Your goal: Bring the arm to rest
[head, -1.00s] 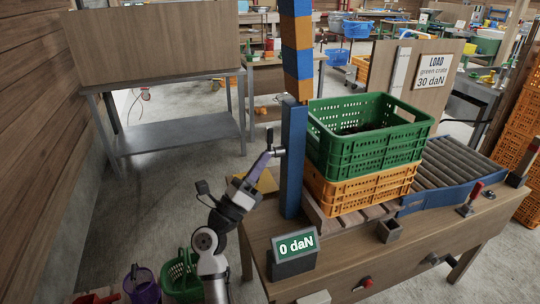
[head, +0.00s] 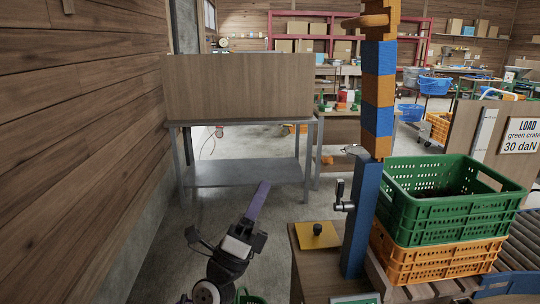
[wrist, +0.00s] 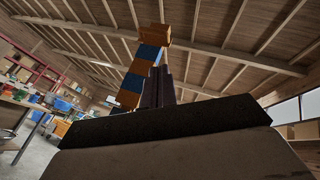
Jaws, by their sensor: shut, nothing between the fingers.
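My gripper (head: 263,186) is shut and empty, its purple fingers pointing up and away in front of the grey metal table. In the wrist view its dark purple fingers (wrist: 158,87) stand together against the roof, with the banded orange and blue column (wrist: 140,70) behind them. In the head view the fingers are apart from the blue post (head: 362,220) and its small metal crank handle (head: 341,196), with a clear gap to their right.
A green crate (head: 440,222) sits on an orange crate (head: 440,262) right of the post. A yellow plate with a black knob (head: 317,229) lies on the bench. A metal table (head: 245,172) with a wooden panel (head: 240,88) stands ahead. A wooden wall (head: 80,150) runs along the left.

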